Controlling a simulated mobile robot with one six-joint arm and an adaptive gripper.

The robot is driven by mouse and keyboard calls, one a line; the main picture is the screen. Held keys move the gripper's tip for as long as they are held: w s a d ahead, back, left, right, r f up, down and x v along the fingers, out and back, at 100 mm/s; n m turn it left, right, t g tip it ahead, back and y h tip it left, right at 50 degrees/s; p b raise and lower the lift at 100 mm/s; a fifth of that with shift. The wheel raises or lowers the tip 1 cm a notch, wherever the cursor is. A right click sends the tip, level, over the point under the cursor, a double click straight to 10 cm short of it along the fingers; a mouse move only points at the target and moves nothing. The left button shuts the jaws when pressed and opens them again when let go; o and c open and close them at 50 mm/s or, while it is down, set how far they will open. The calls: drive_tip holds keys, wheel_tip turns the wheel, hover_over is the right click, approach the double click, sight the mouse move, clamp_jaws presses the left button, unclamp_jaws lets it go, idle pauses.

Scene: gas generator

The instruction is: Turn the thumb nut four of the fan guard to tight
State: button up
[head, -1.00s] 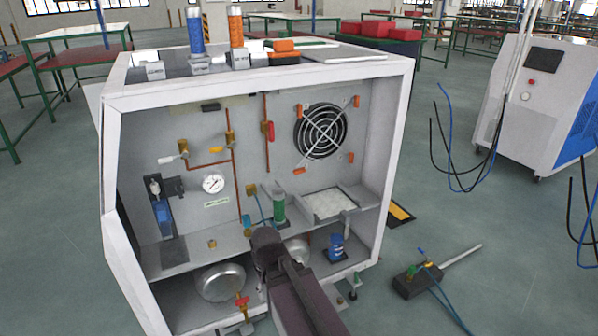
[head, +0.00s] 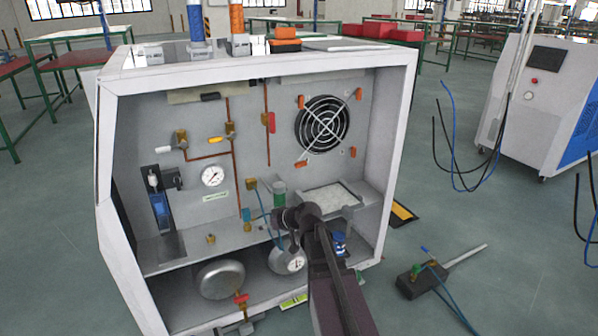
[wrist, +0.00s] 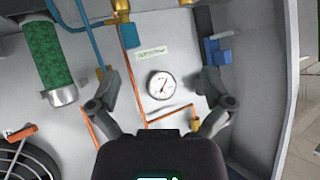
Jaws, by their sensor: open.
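The black round fan guard (head: 322,125) is on the upper right of the cabinet's back panel. Orange thumb nuts sit at its corners: upper left (head: 301,102), upper right (head: 359,93), lower left (head: 301,164) and lower right (head: 353,153). I cannot tell which is number four. In the wrist view, part of the fan guard (wrist: 18,165) and one orange thumb nut (wrist: 20,132) show at the lower left, outside my fingers. My gripper (wrist: 160,85) is open and empty, facing the panel around the pressure gauge.
The pressure gauge (wrist: 160,85) and copper pipes lie ahead of my gripper. A green cylinder (wrist: 48,57) stands left in the wrist view. The cabinet shelf (head: 180,250), a silver tank (head: 220,279) and the side walls bound the space. The panel around the fan is clear.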

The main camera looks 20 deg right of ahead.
drive_tip(key=w+d+r+t+h+b, duration=0.1)
drive_tip(key=w+d+r+t+b, duration=0.15)
drive_tip(key=w+d+t, duration=0.55)
drive_tip(key=m+h+b, duration=0.1)
drive_tip(key=m+h, duration=0.2)
drive_tip(key=h, duration=0.2)
approach(302, 165)
drive_tip(key=s, duration=0.3)
drive_tip(key=shift+w+d+f+t, duration=0.15)
drive_tip(key=shift+w+f+t, duration=0.05)
drive_tip(key=shift+f+t, duration=0.1)
drive_tip(key=shift+w, duration=0.1)
drive_tip(key=w, duration=1.3)
drive_tip(key=shift+w+a, duration=0.3)
